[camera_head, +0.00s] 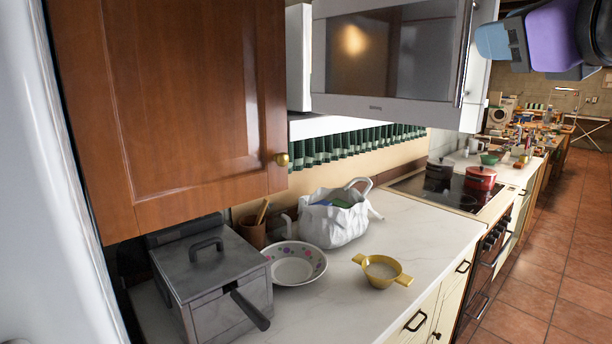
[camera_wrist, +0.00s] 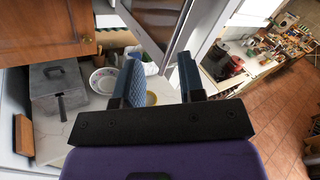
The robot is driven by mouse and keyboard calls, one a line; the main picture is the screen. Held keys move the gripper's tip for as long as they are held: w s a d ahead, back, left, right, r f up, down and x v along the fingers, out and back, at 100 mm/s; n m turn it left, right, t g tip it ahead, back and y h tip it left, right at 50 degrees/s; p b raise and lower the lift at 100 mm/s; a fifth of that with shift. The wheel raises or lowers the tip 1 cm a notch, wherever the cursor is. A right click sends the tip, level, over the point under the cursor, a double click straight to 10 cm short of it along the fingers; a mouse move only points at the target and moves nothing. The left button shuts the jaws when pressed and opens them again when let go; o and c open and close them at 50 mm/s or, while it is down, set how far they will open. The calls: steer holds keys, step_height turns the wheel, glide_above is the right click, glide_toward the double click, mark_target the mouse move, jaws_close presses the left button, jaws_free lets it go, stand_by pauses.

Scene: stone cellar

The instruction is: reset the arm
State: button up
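My gripper (camera_wrist: 160,78) shows in the wrist view with its two blue-grey padded fingers spread apart. Nothing is held between them; the worktop and a yellow bowl show far beyond the gap. In the head view my gripper (camera_head: 496,42) is at the upper right, raised well above the worktop and to the right of the microwave (camera_head: 395,55). My purple wrist part is behind the fingers there. Most of the arm is out of view.
Below, the white worktop (camera_head: 420,225) holds a grey fryer (camera_head: 205,270), a floral bowl (camera_head: 295,262), a white bag (camera_head: 333,222) and the yellow bowl (camera_head: 382,270). A red pot (camera_head: 481,178) stands on the hob. A wooden cupboard (camera_head: 170,100) hangs left. Floor at right is clear.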

step_height(320, 180, down, 12)
steer(key=s+a+n+g+y, duration=0.2)
steer(key=n+g, duration=0.4)
steer(key=n, duration=1.2)
steer(key=s+d+f+n+g+h, duration=0.2)
steer(key=d+f+n+g, duration=0.1)
steer(key=d+f+n, duration=0.1)
steer(key=s+d+f+n+g+h, duration=0.3)
steer(key=d+f+n, duration=0.1)
steer(key=f+n, duration=0.2)
steer(key=shift+s+d+f+n+g, duration=0.25)
steer(key=shift+d+f+n+g, duration=0.15)
steer(key=shift+f, duration=0.3)
